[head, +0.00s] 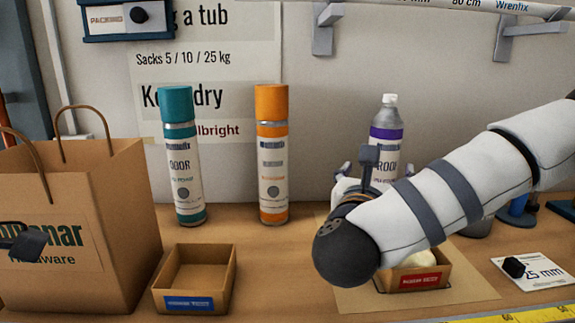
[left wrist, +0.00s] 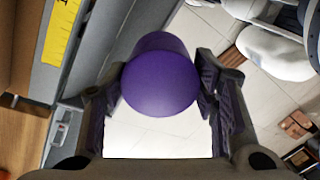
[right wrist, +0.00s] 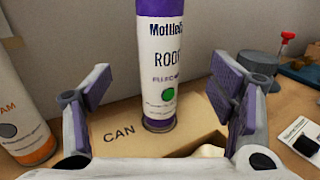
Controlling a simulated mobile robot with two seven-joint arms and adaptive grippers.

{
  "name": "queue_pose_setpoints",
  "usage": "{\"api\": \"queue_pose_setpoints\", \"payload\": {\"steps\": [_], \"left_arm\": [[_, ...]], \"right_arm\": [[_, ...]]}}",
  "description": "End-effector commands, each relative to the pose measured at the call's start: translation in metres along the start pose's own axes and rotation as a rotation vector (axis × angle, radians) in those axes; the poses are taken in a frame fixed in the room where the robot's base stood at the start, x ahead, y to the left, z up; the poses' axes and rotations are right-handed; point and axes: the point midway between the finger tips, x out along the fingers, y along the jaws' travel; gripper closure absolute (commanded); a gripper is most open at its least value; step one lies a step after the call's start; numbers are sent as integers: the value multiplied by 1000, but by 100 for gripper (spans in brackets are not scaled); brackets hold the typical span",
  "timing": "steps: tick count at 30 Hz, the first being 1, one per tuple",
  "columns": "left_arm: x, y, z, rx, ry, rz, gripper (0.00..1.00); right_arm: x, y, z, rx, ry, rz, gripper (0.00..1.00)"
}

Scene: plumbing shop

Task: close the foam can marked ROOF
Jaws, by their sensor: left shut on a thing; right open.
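The ROOF foam can (head: 386,133) stands upright at the back of the bench, white with a purple band. Its grey shoulder and white nozzle show bare, without a cap. In the right wrist view the can (right wrist: 163,65) stands on a board marked CAN. My right gripper (right wrist: 160,105) is open, its fingers at either side of the view with the can between them in the picture; I see no contact. In the head view my right arm hides the can's lower part. My left gripper (left wrist: 160,95) is shut on a purple cap (left wrist: 160,80), held above the floor.
A teal-capped can (head: 181,160) and an orange-capped can (head: 271,160) stand left of the ROOF can. A paper bag (head: 120,200) and an empty blue-labelled tray (head: 228,275) are at left. A red-labelled tray (head: 440,277) sits below my right arm.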

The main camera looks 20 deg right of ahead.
Motion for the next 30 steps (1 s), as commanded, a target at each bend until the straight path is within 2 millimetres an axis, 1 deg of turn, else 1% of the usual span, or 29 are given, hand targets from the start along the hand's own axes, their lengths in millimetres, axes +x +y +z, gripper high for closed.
{"api": "queue_pose_setpoints", "payload": {"steps": [4, 6, 8, 12, 16, 20, 27, 29, 30], "left_arm": [[0, 0, 0, 0, 0, 0, 58], [-1, 0, 0, 0, -1, 1, 58], [-2, -1, 0, 0, -1, 3, 58], [-5, -1, 0, 0, -3, 8, 58], [-6, -2, -1, 0, -3, 9, 58], [-6, -2, -1, 0, -3, 9, 58], [-6, -2, -1, 0, -3, 9, 58], [-7, -2, -1, 0, -4, 11, 58], [-9, -3, -1, 0, -5, 14, 58]], "right_arm": [[0, 0, 0, 0, 0, 0, 23], [5, 0, 1, 1, -1, -3, 23], [14, -1, 1, 1, -1, -5, 23], [43, -1, 2, 2, -3, -5, 23], [62, 0, 2, 2, -2, -3, 23], [68, 0, 1, 0, 0, -1, 23], [69, 0, 1, 0, 0, 0, 23], [72, 0, 2, 1, -1, -1, 23], [77, -1, 4, 1, -2, -3, 23]]}}
